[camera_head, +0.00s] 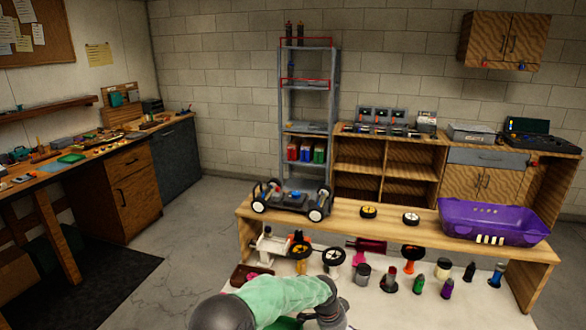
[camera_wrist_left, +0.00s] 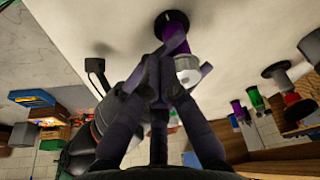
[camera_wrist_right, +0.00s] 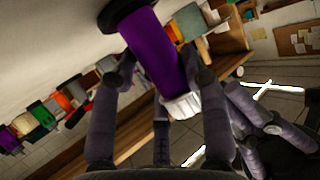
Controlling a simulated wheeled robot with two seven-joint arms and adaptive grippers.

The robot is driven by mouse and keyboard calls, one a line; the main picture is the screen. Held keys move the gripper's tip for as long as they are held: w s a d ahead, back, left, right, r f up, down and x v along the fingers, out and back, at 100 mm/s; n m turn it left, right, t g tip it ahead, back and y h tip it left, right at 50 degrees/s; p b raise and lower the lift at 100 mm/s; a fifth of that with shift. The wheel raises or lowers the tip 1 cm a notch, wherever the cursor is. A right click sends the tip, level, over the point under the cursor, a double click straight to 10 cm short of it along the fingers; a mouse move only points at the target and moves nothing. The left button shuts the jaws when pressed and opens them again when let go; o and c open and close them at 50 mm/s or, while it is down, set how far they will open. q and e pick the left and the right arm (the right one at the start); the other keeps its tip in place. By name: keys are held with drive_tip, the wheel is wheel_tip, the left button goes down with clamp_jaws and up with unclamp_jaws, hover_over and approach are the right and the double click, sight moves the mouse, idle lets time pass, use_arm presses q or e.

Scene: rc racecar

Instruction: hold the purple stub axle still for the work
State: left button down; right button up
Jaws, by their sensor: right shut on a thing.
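The purple stub axle (camera_wrist_right: 152,45) is a thick purple cylinder with a black disc at one end and a white ribbed piece at the other. In the right wrist view it fills the space between the fingers of my right gripper (camera_wrist_right: 160,76), which is shut on it. The left wrist view also shows the axle (camera_wrist_left: 176,40), just beyond the fingertips of my left gripper (camera_wrist_left: 174,76). Those fingers overlap in the picture, so I cannot tell whether they touch it. In the head view the axle is not seen; a green-sleeved arm covers the front.
The white bench top holds a row of small parts, including a grey cup (camera_head: 362,274) and a purple bottle-like part (camera_head: 447,289). On the wooden shelf behind stand a car chassis (camera_head: 293,197), two wheels and a purple bin (camera_head: 492,224). My two grippers are close together.

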use_arm(q)
drive_tip(key=shift+w+d, duration=0.3)
drive_tip(key=shift+d, duration=0.15)
idle(0.7)
drive_tip(key=shift+w, duration=0.1)
drive_tip(key=shift+w+a+r, duration=0.15)
drive_tip(key=shift+w, duration=0.35)
drive_tip(key=shift+w+a+r, duration=0.1)
drive_tip(key=shift+w, duration=0.35)
drive_tip(key=shift+w+d+r, duration=0.1)
drive_tip(key=shift+w, duration=0.05)
idle(0.6)
drive_tip(key=shift+a+r, duration=0.15)
drive_tip(key=shift+a, duration=0.2)
drive_tip(key=v, duration=0.5)
drive_tip(key=shift+d+r, duration=0.2)
drive_tip(key=shift+d, duration=0.2)
